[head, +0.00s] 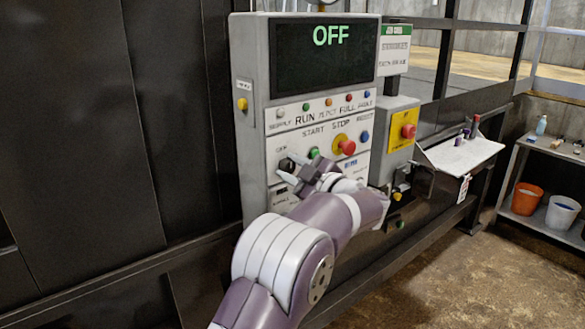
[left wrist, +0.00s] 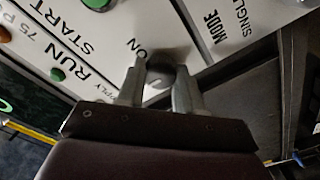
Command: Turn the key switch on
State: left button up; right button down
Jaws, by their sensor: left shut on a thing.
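The key switch (head: 286,164) is a dark round knob on the white lower panel of the grey control box, under a small label at its upper left. In the left wrist view the key switch (left wrist: 160,70) sits between my two finger pads, beside the word ON. My left gripper (head: 290,171) reaches the panel from the lower right and is shut on the key switch; its fingers (left wrist: 160,88) partly cover it. The display (head: 325,55) above reads OFF in green. My right gripper is in neither view.
A green start button (head: 313,153) and a red stop button (head: 346,147) stick out close by. A yellow box with a red button (head: 408,131) is to the right. A shelf with an orange bucket (head: 526,198) stands at the far right.

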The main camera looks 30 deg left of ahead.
pick_arm(q)
jog(key=shift+r+m+p, duration=0.25)
jog(key=shift+m+p, duration=0.15)
jog(key=shift+p, duration=0.3)
jog(key=m+p, duration=0.8)
jog(key=p, duration=0.2)
jog(key=shift+m+p, duration=0.3)
jog(key=shift+f+m+p, duration=0.15)
jog(key=shift+m+p, duration=1)
jog(key=shift+m, duration=0.05)
jog(key=shift+f, duration=0.1)
jog(key=o, duration=1)
jog(key=shift+o, duration=0.2)
jog(key=shift+d+t, duration=0.15)
jog(key=shift+t, duration=0.15)
